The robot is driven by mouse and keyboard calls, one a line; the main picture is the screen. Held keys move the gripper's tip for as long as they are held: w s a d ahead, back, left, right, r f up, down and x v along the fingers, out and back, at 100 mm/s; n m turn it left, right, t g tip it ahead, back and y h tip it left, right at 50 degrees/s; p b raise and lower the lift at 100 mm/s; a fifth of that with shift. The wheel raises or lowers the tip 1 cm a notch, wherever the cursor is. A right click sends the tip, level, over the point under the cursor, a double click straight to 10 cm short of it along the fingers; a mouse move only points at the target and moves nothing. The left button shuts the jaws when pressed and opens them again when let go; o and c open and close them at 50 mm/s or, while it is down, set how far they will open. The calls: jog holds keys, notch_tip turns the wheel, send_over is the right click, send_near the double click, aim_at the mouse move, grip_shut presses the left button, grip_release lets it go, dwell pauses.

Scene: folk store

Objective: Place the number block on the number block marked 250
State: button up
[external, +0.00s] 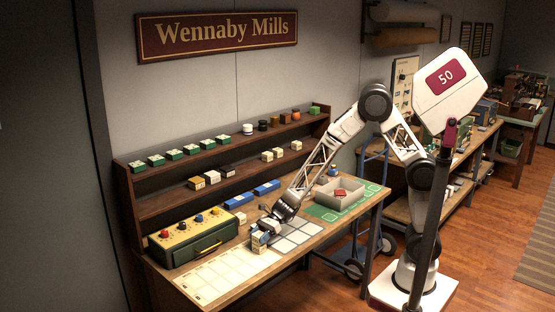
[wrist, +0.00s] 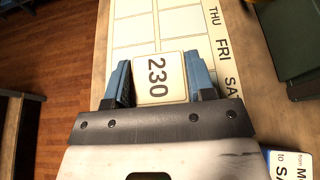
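A cream number block marked 230 (wrist: 160,78) sits between the two blue fingers of my gripper (wrist: 160,84) in the wrist view, with a finger against each side. In the external view my gripper (external: 262,236) is low over the front of the counter, at the right end of a cream calendar sheet (external: 222,274). A pale block (external: 259,246) shows at its fingertips there; whether another block lies under it I cannot tell. No block marked 250 can be read in either view.
A green and yellow box with coloured knobs (external: 192,240) stands left on the counter. Blue boxes (external: 238,201) lie behind my gripper. A grey tray (external: 338,201) is to the right. Shelves (external: 165,200) with small blocks run along the back. The calendar sheet is mostly clear.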

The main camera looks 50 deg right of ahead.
jog(key=o, duration=0.4)
jog(key=shift+o, duration=0.2)
jog(key=shift+r, duration=0.2)
jog(key=v, duration=1.2)
jog(key=shift+d, duration=0.1)
dwell(0.6)
jog(key=s+d+r+n+t+h, duration=0.1)
jog(key=s+d+r+n+h, duration=0.3)
jog(key=s+d, duration=0.4)
jog(key=s+d+r+n+h, duration=0.5)
jog(key=s+d+n, duration=0.3)
jog(key=d, duration=0.8)
jog(key=s+d+r+n+t+h, duration=0.1)
jog(key=s+d+r+n+h, duration=0.3)
jog(key=s+d, duration=0.5)
jog(key=d+r+n, duration=0.1)
jog(key=d, duration=0.2)
jog(key=shift+r+n+t+h, duration=0.3)
jog(key=shift+r+n, duration=0.05)
jog(key=shift+n, duration=0.05)
jog(key=shift+d, duration=0.15)
